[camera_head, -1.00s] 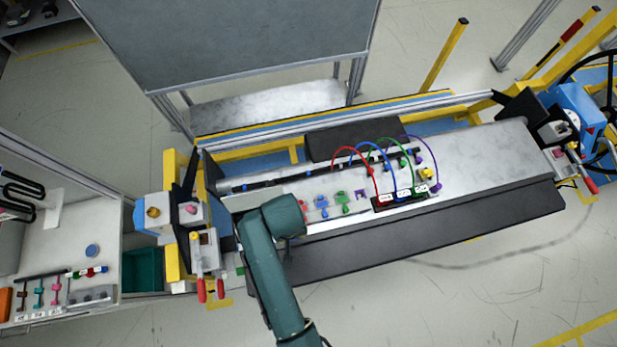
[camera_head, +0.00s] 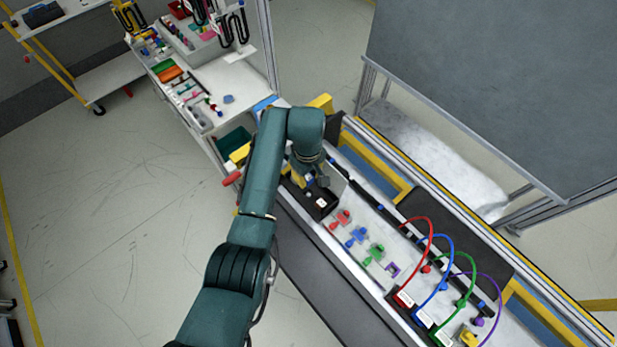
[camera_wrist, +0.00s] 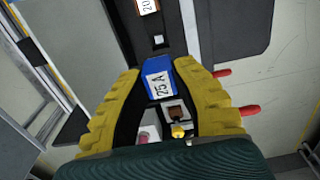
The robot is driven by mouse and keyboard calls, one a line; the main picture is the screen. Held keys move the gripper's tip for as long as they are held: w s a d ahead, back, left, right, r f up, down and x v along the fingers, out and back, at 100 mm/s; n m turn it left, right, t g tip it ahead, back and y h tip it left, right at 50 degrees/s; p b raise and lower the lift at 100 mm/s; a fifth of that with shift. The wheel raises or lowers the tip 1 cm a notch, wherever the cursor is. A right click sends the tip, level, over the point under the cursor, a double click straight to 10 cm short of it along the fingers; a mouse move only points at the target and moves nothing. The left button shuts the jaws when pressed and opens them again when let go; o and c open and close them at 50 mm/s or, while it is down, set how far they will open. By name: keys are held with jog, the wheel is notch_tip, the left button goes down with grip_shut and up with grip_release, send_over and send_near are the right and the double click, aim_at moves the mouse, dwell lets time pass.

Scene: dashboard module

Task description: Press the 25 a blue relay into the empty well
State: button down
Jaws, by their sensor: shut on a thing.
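My gripper (camera_wrist: 160,72) has yellow fingers shut on the blue relay (camera_wrist: 160,88), which carries a white "25 A" label. The relay's label faces the wrist camera. A black block (camera_wrist: 171,15) lies just beyond the relay in the wrist view, with an orange-brown relay (camera_wrist: 147,5) marked "20" at the top edge and a small white square below it. In the head view my gripper (camera_head: 300,178) is at the near end of a black box (camera_head: 323,208). The relay is hidden there by my wrist. I cannot make out the empty well or whether the relay touches the box.
Red, blue, green and purple pieces sit along the pale dashboard (camera_head: 378,222), right of the box. Several looped wires (camera_head: 447,262) rise farther right. A white side table (camera_head: 226,75) with parts stands at upper left. Red-tipped clamp handles (camera_wrist: 249,110) are beside my right finger.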

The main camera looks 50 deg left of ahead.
aim_at(309, 177)
jog(key=shift+d+r, duration=0.1)
jog(key=shift+f+b, duration=1.85)
jog(key=shift+f, duration=1.1)
jog(key=shift+f+b, duration=0.6)
jog(key=shift+f, duration=0.65)
jog(key=c, duration=0.9)
grip_release()
jog(key=shift+r, duration=0.1)
jog(key=shift+r, duration=0.1)
notch_tip(309, 177, up, 12)
jog(key=shift+f, duration=0.1)
